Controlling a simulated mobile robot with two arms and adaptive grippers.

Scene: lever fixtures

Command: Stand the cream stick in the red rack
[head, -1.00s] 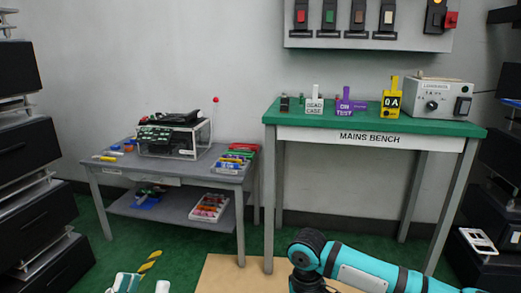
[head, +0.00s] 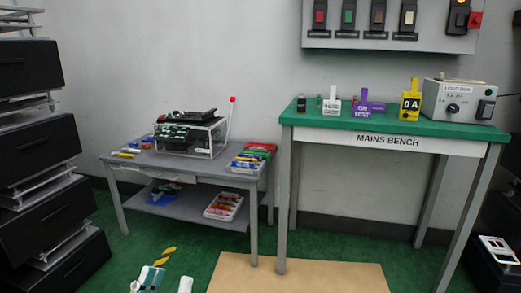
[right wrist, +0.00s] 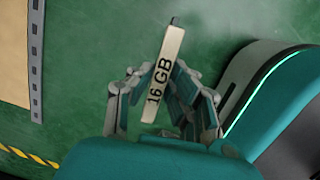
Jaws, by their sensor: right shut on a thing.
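The cream stick (right wrist: 166,72), labelled 16 GB, is between the fingers of my right gripper (right wrist: 165,100) in the right wrist view. The gripper is shut on it, and its dark-tipped end points up the picture, slightly tilted. My right gripper is out of the head view. My left gripper (head: 167,281) is at the bottom edge of the head view, its pale fingertips apart with nothing seen between them. A small red object (head: 262,147) lies at the right end of the grey table; I cannot tell whether it is the red rack.
The grey table (head: 205,170) holds a clear case with circuit boards (head: 190,138). The green-topped mains bench (head: 375,123) carries tags and a grey box (head: 458,100). Black drawers (head: 40,150) stand at left. A tan mat (head: 300,275) lies on the open green floor.

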